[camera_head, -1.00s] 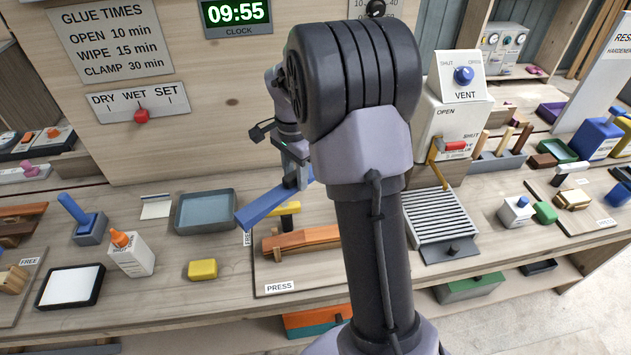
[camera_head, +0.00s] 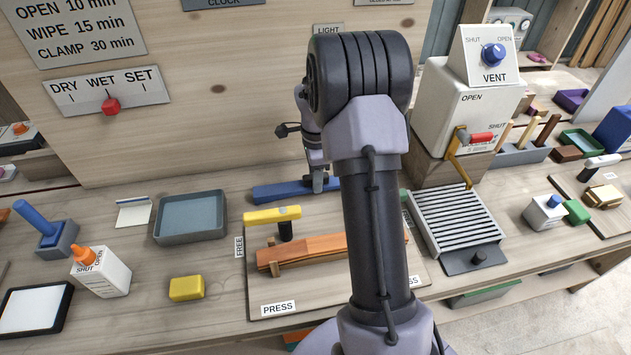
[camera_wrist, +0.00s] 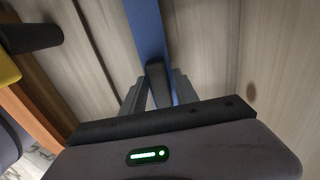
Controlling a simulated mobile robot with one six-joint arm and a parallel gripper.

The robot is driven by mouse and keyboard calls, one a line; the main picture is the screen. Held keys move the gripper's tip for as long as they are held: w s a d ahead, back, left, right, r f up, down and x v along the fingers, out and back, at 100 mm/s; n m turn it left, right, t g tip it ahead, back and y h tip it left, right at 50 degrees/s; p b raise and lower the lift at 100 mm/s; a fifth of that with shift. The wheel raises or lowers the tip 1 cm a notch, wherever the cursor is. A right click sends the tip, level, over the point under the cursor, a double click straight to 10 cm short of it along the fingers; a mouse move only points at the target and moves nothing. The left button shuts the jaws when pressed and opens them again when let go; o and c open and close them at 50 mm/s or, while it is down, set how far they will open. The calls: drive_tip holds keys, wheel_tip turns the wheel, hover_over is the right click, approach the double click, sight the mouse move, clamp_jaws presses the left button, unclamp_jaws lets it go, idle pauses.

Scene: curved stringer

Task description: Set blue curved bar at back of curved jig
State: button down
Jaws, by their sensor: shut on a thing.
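The blue bar (camera_head: 282,191) is in my gripper (camera_head: 319,184), level and running left to right behind the press board, low near the back wall. My arm hides its right end. I cannot tell whether it touches the bench. In the wrist view, my gripper (camera_wrist: 158,92) is shut on the blue bar (camera_wrist: 147,28), which runs up out of the picture. An orange-brown wooden bar (camera_head: 325,250) lies on the board (camera_head: 300,288) labelled PRESS, in front of the blue bar. I cannot tell for sure which part is the curved jig.
A yellow-handled clamp (camera_head: 272,214) stands close in front of the blue bar. A grey tray (camera_head: 190,238) is to the left, with a yellow block (camera_head: 186,288) in front of it. A slatted grey rack (camera_head: 455,222) and the vent box (camera_head: 465,100) are at right.

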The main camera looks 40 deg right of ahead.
drive_tip(key=shift+r, duration=0.15)
drive_tip(key=shift+f, duration=0.2)
drive_tip(key=c, duration=0.9)
unclamp_jaws()
drive_tip(key=shift+r, duration=0.1)
